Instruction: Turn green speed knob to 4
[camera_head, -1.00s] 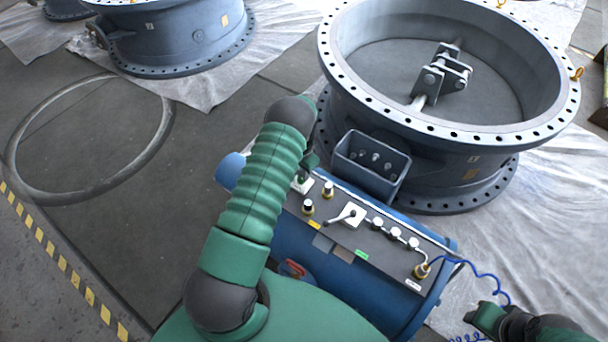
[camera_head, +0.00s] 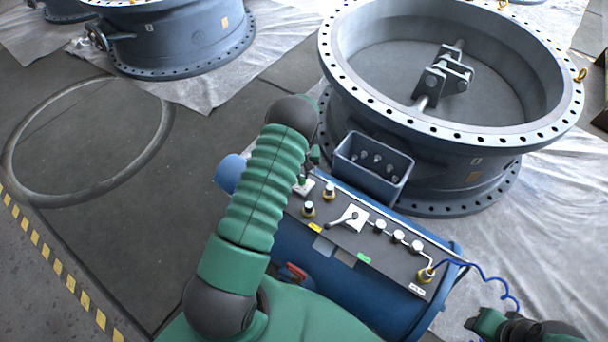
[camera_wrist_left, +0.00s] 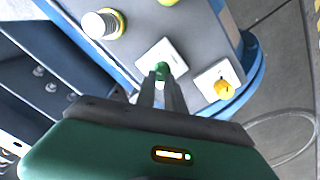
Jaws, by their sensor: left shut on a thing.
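The green speed knob (camera_wrist_left: 162,68) sits on a white square plate (camera_wrist_left: 176,54) on the control panel in the left wrist view. My left gripper (camera_wrist_left: 161,84) is shut on the knob, with its two fingers pointing at the panel. In the head view my left arm hides most of this gripper (camera_head: 311,158), at the panel's far left end. The plate's markings are too small to read. My right gripper (camera_head: 484,322) is at the lower right of the head view, away from the panel; its fingers cannot be made out.
An orange-yellow knob (camera_wrist_left: 224,89) is beside the green one, and a silver button with a yellow ring (camera_wrist_left: 102,24) is on the other side. The panel (camera_head: 338,240) tops a blue cylinder. A large flanged valve (camera_head: 440,150) stands behind it. A blue cable (camera_head: 490,279) runs at right.

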